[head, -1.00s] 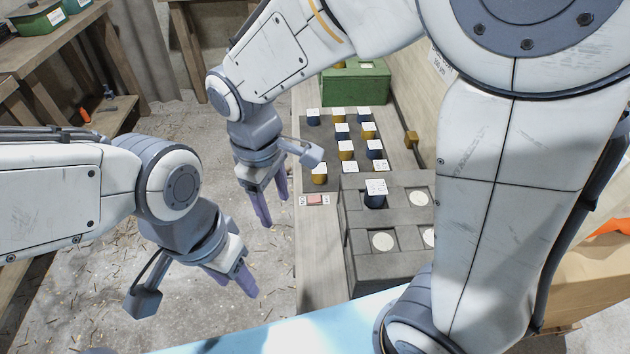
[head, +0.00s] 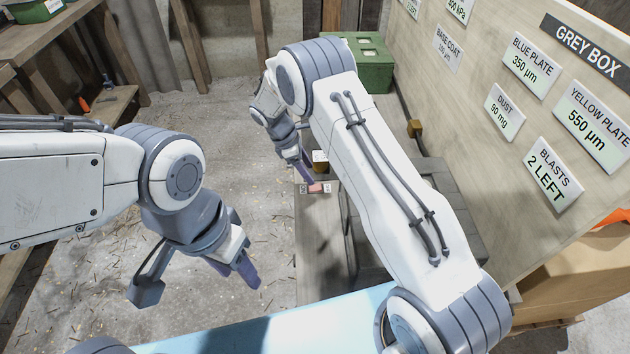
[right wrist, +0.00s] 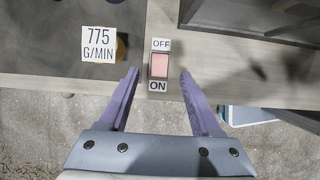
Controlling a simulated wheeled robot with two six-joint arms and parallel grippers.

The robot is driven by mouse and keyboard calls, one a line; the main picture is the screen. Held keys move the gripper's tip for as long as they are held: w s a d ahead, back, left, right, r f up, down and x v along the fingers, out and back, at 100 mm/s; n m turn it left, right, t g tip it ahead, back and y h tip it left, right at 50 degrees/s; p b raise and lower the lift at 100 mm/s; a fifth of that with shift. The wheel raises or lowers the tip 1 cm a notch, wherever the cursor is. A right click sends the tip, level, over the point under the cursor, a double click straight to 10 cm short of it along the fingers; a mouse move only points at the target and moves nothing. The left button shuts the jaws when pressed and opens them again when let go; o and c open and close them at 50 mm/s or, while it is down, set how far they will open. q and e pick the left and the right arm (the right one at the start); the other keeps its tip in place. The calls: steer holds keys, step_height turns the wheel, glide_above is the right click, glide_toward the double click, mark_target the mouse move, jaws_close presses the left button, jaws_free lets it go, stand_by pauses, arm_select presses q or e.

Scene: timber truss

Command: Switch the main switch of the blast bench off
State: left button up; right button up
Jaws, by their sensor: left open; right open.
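The main switch (head: 316,188) is a small pinkish-red rocker at the left edge of the blast bench (head: 322,240). In the right wrist view the switch (right wrist: 159,65) lies between an OFF label (right wrist: 161,44) and an ON label (right wrist: 157,86). I cannot tell which side is pressed in. My right gripper (head: 306,172) is open, with its purple fingers pointing at the bench by the switch. In the right wrist view its fingertips (right wrist: 159,73) lie to either side of the switch; contact is not visible. My left gripper (head: 246,272) is open and empty over the floor.
A grey box (head: 445,195) stands on the bench, partly behind my right arm. A green case (head: 360,65) stands at the back. A sign board (head: 540,120) rises along the right. A 775 G/MIN card (right wrist: 98,42) lies left of the switch. Open floor is left.

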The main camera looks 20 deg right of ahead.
mark_target(319, 186)
steer(key=x, duration=0.6)
